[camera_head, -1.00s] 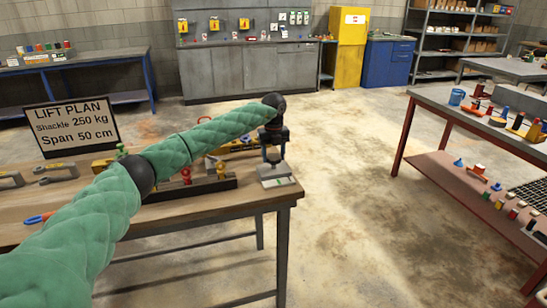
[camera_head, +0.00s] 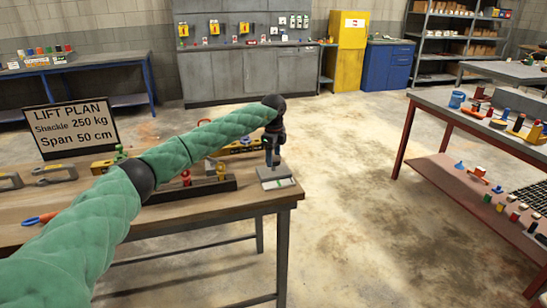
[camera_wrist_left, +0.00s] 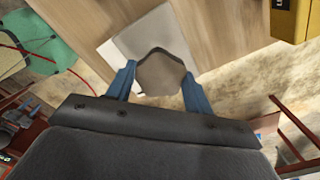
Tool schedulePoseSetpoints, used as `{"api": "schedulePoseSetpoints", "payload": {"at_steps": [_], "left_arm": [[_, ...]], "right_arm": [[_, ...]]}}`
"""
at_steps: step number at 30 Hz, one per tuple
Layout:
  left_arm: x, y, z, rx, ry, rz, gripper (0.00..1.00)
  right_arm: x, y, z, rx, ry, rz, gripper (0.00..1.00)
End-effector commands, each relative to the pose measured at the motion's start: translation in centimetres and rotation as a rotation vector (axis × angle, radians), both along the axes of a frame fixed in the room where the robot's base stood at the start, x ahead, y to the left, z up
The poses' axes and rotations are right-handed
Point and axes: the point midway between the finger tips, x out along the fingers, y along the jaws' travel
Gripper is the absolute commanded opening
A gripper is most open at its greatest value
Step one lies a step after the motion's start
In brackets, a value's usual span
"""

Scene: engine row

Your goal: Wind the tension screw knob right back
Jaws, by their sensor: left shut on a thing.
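The tension screw knob (camera_wrist_left: 160,76) is a grey, many-sided knob in the left wrist view. It sits between the two blue fingers of my left gripper (camera_wrist_left: 159,86), which is shut on it. Under it is a pale grey base (camera_wrist_left: 120,44) on the wooden bench. In the head view my left gripper (camera_head: 271,156) points down over this base (camera_head: 277,183) at the bench's right front corner. The knob is mostly hidden there by the gripper. My right gripper is in neither view.
The wooden bench (camera_head: 200,207) carries a sign (camera_head: 72,127), grey shackles (camera_head: 55,172) and a dark rack (camera_head: 195,191) left of the base. A red-framed bench (camera_head: 440,105) with small parts stands right. The floor between is clear.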

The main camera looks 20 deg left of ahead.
Motion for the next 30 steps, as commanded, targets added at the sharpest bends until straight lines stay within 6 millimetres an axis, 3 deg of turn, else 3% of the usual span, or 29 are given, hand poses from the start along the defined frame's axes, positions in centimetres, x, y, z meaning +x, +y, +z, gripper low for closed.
{"api": "schedulePoseSetpoints", "payload": {"at_steps": [9, 25, 26, 28, 30], "left_arm": [[0.16, 0.13, 0.42, -0.001, -0.006, 0.114, 0.29], [0.17, 0.14, 0.43, -0.001, -0.007, 0.134, 0.29], [0.16, 0.13, 0.43, -0.001, -0.007, 0.134, 0.58], [0.14, 0.12, 0.38, -0.001, -0.006, 0.134, 0.71], [0.11, 0.1, 0.29, 0.0, -0.004, 0.133, 0.74]], "right_arm": [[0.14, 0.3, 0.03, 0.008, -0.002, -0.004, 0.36], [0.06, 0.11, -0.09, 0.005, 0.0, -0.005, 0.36], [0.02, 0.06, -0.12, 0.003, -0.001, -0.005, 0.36], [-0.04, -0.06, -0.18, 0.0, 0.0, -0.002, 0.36], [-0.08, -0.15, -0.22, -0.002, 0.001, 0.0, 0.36]]}}
